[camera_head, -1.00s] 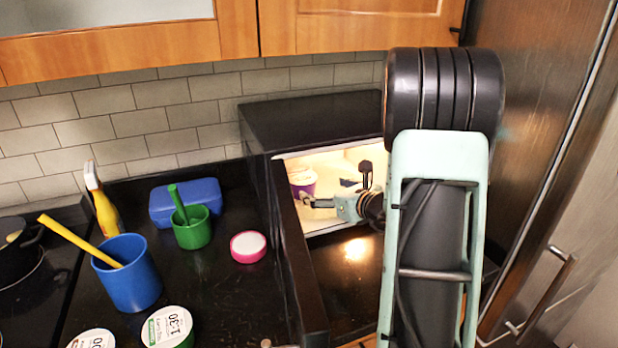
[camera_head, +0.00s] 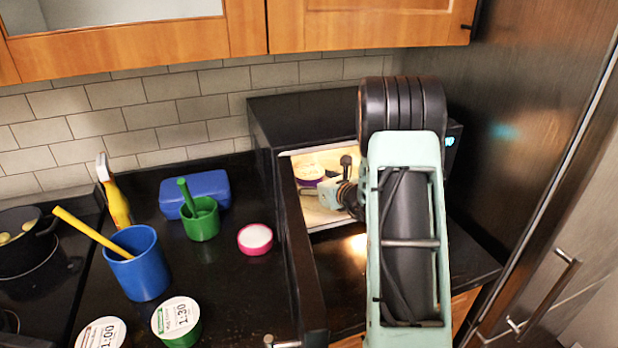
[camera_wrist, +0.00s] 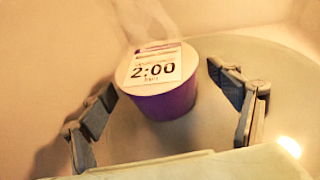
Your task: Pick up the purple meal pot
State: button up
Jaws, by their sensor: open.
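The purple meal pot (camera_wrist: 165,99) stands upright inside the lit microwave, on its round plate. Its pale lid has a label reading 2:00. In the head view the pot (camera_head: 309,174) shows at the left of the microwave opening, partly hidden by my gripper. My gripper (camera_wrist: 163,82) is open in the wrist view, with one finger on each side of the pot. I see gaps between the fingers and the pot's sides. In the head view my gripper (camera_head: 326,188) reaches into the microwave.
The microwave (camera_head: 270,128) has its door (camera_head: 297,255) swung open toward me, left of my arm. A fridge stands right.

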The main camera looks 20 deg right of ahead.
jog(key=shift+x, duration=0.85)
jog(key=shift+r, duration=0.1)
jog(key=c, duration=1.5)
jog(key=shift+c, duration=1.2)
jog(key=shift+d+r, duration=0.1)
jog(key=shift+r, duration=0.15)
